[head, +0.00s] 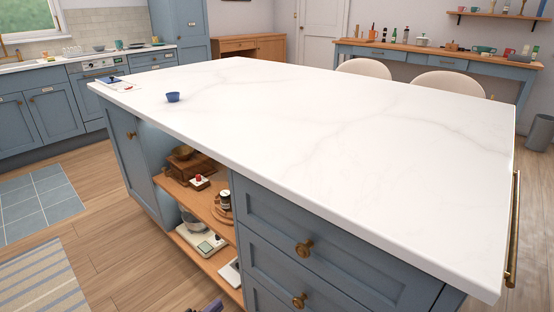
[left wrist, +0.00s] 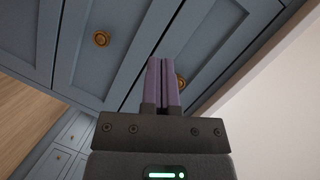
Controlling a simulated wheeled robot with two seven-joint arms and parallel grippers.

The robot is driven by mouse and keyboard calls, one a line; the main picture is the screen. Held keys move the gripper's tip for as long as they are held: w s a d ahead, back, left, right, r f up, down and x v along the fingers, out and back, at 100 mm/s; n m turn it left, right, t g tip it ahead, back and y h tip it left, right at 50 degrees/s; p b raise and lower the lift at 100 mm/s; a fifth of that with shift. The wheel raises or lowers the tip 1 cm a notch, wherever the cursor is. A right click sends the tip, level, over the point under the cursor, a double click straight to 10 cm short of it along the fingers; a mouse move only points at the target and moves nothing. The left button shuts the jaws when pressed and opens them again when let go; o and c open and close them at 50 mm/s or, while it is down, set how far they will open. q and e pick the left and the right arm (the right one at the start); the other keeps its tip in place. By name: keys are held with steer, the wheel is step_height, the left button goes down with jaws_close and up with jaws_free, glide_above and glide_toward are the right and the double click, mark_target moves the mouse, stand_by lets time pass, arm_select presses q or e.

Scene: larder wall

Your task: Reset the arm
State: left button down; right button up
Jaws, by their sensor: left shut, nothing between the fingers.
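My left gripper (left wrist: 164,62) shows in the left wrist view with its two purple fingers together, shut and empty. Behind the fingers are blue cabinet fronts with round brass knobs (left wrist: 101,39). In the head view only a small purple tip of my left gripper (head: 213,305) shows at the bottom edge, low in front of the island. My right gripper is in neither view.
A large kitchen island with a white marble top (head: 330,120) fills the middle. A small blue bowl (head: 173,97) stands near its far left. Open shelves (head: 205,203) hold several items beside blue drawers (head: 310,215). Wooden floor (head: 105,245) lies free at left.

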arm_select(q)
steer(key=s+a+f+n+g+y+p, duration=0.4)
steer(key=s+f, duration=0.3)
steer(key=s, duration=0.5)
steer(key=s+a+f+n+g+y+p, duration=0.1)
steer(key=s+a+f+n+g+y, duration=0.15)
steer(key=s+f+n, duration=0.7)
steer(key=s+r+n+g+p, duration=0.1)
steer(key=s+g, duration=0.7)
steer(key=s, duration=1.8)
steer(key=shift+d+n+p, duration=0.4)
steer(key=shift+n+p, duration=0.35)
steer(key=shift+p, duration=0.05)
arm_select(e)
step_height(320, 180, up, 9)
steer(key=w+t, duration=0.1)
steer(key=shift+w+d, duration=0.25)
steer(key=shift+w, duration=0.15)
arm_select(q)
steer(key=shift+r+y, duration=0.1)
steer(key=shift+y, duration=0.15)
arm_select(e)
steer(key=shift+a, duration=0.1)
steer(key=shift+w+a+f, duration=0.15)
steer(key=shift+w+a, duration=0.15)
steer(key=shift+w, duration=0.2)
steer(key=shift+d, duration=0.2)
